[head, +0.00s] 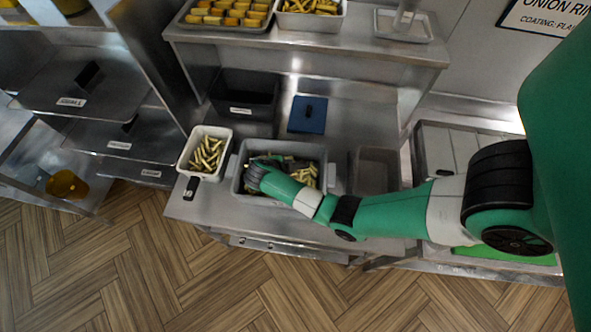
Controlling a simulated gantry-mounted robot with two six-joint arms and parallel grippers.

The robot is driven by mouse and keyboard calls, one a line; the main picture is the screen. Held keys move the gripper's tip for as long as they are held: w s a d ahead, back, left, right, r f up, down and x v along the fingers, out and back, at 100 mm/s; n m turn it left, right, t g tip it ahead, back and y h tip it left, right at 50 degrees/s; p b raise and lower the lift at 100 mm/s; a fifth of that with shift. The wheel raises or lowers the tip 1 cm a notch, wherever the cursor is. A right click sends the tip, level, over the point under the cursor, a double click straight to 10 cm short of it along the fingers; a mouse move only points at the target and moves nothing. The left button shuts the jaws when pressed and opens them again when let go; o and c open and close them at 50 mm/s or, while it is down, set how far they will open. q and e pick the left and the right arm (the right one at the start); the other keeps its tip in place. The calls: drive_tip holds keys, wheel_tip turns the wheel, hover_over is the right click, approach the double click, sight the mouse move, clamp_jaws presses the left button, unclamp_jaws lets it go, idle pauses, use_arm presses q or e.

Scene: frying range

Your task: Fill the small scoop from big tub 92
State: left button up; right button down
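A grey tub (240,184) of pale cut fries stands on the steel counter in the head view; no number is legible on it. My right arm reaches in from the right, and its dark gripper (258,172) is down inside this tub at the left side, among or just over the fries. Its fingers are too small and dark to show whether they are open or hold something. A small white container (184,164) of fries with a black handle-like part (191,187) stands left of the tub; it may be the small scoop, but I cannot be sure. My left gripper is not in view.
Behind the tub are a black bin (245,88) and a blue lid or board (307,115). A raised shelf (350,45) with food trays is at the back. Open counter lies around the blue piece.

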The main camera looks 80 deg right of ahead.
sight(306, 163)
drive_tip(key=shift+r+p, duration=0.5)
drive_tip(key=shift+p, duration=0.2)
drive_tip(key=shift+s+r+t+p, duration=0.25)
drive_tip(key=shift+r+p, duration=0.25)
drive_tip(key=shift+r, duration=0.15)
drive_tip(key=shift+s+r+t+p, duration=0.1)
drive_tip(key=shift+r+t+p, duration=0.15)
drive_tip(key=shift+r+p, duration=0.3)
drive_tip(key=shift+s+d+r+m+t+p, duration=0.1)
drive_tip(key=shift+s+r+m+t+p, duration=0.2)
drive_tip(key=shift+r+p, duration=0.5)
drive_tip(key=shift+s+r+t+p, duration=0.35)
drive_tip(key=shift+r+t+p, duration=0.15)
drive_tip(key=shift+p, duration=0.7)
drive_tip(key=shift+s+d+f, duration=0.1)
drive_tip(key=shift+s, duration=0.15)
drive_tip(key=shift+s+d+r+m+t+y, duration=0.1)
drive_tip(key=shift+s+r+m+t+y, duration=0.2)
drive_tip(key=shift+s, duration=0.45)
drive_tip(key=shift+s+d+r+m+t, duration=0.1)
drive_tip(key=shift+s+r+t, duration=0.3)
drive_tip(key=shift+s, duration=0.3)
